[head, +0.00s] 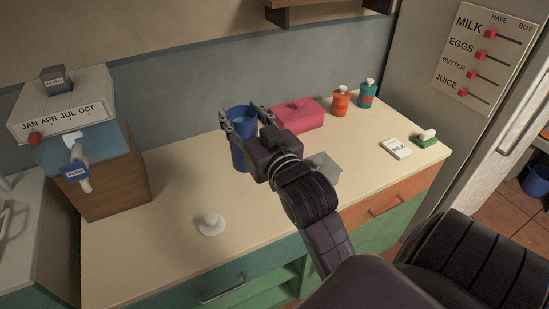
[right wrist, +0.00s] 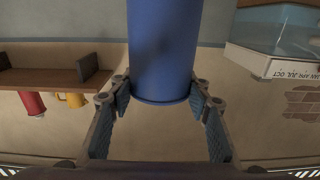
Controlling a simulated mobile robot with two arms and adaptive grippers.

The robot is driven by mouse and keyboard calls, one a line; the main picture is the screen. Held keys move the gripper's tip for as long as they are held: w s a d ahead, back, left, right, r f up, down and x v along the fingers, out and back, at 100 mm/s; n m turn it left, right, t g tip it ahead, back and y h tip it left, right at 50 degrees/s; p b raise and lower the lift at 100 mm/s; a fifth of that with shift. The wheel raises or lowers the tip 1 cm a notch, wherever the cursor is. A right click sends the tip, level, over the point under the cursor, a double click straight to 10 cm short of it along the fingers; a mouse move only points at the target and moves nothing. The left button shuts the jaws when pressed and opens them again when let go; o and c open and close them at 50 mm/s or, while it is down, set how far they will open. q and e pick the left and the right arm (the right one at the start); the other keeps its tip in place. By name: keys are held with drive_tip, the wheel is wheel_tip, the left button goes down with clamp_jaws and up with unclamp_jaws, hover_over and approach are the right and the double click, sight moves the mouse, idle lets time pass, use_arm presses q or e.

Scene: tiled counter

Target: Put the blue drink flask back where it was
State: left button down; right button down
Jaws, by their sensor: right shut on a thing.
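The blue drink flask (head: 237,152) is upright over the back middle of the counter. I cannot tell whether its base touches the counter. My right gripper (head: 242,114) is shut on it, with one finger on each side of its upper part. In the right wrist view the flask (right wrist: 165,50) fills the space between the two fingers (right wrist: 163,95), and that picture appears upside down. Part of the flask is hidden behind the gripper in the head view. My left gripper is not in view.
A white knobbed disc (head: 211,224) lies on the front counter. A pink box (head: 299,114), an orange bottle (head: 340,101), a teal bottle (head: 366,95) and a grey block (head: 325,167) stand right of the flask. A dispenser-like box (head: 115,180) stands left. Counter between is clear.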

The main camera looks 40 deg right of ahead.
drive_tip(key=shift+s+d+r, duration=0.1)
drive_tip(key=shift+d+r, duration=0.3)
drive_tip(key=shift+d, duration=0.15)
drive_tip(key=shift+s+d+f+h+b, duration=0.1)
drive_tip(key=shift+d+f+h+b, duration=0.1)
drive_tip(key=shift+f+h+b, duration=0.15)
drive_tip(key=f+b, duration=0.1)
drive_tip(key=f, duration=0.1)
drive_tip(key=f+b, duration=0.4)
drive_tip(key=shift+a+f, duration=0.2)
drive_tip(key=shift+a, duration=0.05)
wheel_tip(320, 180, down, 7)
drive_tip(key=shift+f+b, duration=0.1)
drive_tip(key=shift+b, duration=0.4)
drive_tip(key=shift+f, duration=2.75)
drive_tip(key=shift+b, duration=0.3)
drive_tip(key=shift+f, duration=0.15)
drive_tip(key=c, duration=1)
unclamp_jaws()
drive_tip(key=shift+c, duration=0.2)
